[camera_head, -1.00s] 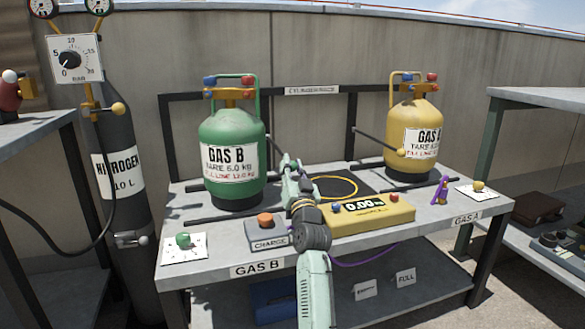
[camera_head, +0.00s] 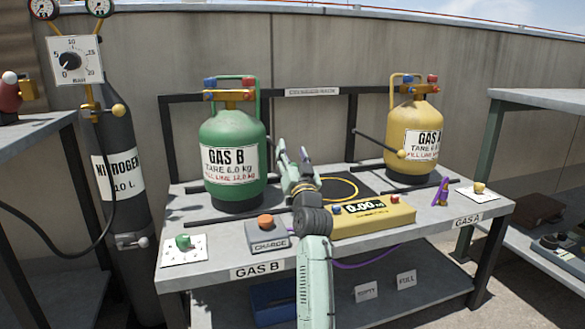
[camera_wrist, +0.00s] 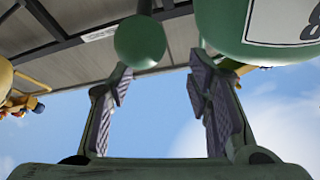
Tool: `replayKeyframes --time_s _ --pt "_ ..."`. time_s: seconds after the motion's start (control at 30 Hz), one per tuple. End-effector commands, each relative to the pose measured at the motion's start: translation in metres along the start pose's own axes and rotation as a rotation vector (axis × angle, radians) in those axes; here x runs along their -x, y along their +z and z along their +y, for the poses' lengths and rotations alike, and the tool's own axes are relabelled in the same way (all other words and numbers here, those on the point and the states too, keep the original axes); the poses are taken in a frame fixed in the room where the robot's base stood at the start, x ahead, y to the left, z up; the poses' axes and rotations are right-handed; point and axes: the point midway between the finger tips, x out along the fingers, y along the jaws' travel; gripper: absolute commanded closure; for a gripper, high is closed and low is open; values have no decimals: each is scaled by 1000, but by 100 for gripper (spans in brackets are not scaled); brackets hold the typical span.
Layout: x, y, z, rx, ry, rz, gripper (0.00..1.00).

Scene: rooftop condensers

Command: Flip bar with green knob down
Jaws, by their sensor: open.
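The green knob (camera_wrist: 140,40) is a round ball on the end of a bar in the wrist view. It sits just beyond my fingertips, nearer the left finger. Only a short piece of the bar (camera_wrist: 145,7) shows behind it. My gripper (camera_wrist: 158,80) is open and empty, with clear space between its fingers. In the head view my gripper (camera_head: 292,152) points up and away, right of the green GAS B cylinder (camera_head: 232,140). There the green knob and its bar cannot be made out.
The yellow GAS A cylinder (camera_head: 415,120) stands at right, with a yellow-knobbed bar (camera_head: 378,144) before it. A black rack frame (camera_head: 270,96) runs behind. The yellow scale (camera_head: 372,217) and grey CHARGE box (camera_head: 268,238) sit near my arm on the bench.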

Motion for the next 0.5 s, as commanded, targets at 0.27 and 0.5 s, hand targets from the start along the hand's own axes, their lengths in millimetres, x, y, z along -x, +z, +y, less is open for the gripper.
replayKeyframes --time_s 0.27,0.5 --pt "-17 -39 -12 1 -1 1 54" --pt "-19 -45 -14 0 1 -2 54"
